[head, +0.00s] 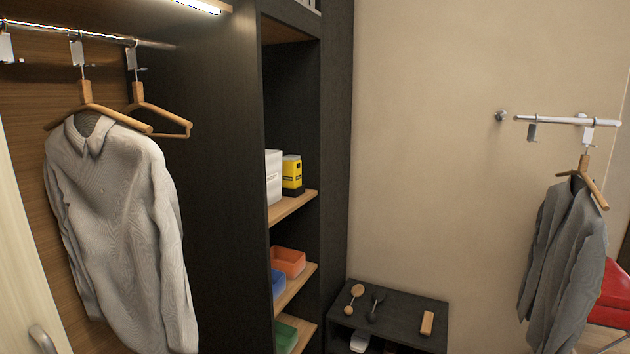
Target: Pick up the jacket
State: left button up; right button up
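A dark grey jacket (565,262) hangs on a wooden hanger (592,181) at the right. That hanger hooks onto a short chrome wall rail (567,121). A light grey long-sleeved garment with a collar (120,220) hangs on another wooden hanger (88,108) in the open wardrobe at the left. Neither gripper shows in the head view, so I cannot see whether they are open or shut.
An empty wooden hanger (160,112) hangs beside the light garment. A low dark cabinet (395,308) carries brushes. A red chair (612,297) stands behind the jacket.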

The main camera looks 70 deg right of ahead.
aim_at(561, 284)
jog(key=z, duration=0.4)
jog(key=k, duration=0.1)
jog(key=z, duration=3.5)
jog(key=k, duration=0.5)
jog(key=z, duration=0.65)
jog(key=i, duration=1)
jog(key=u, duration=1.25)
jog(key=i, duration=0.8)
jog(key=u, duration=0.85)
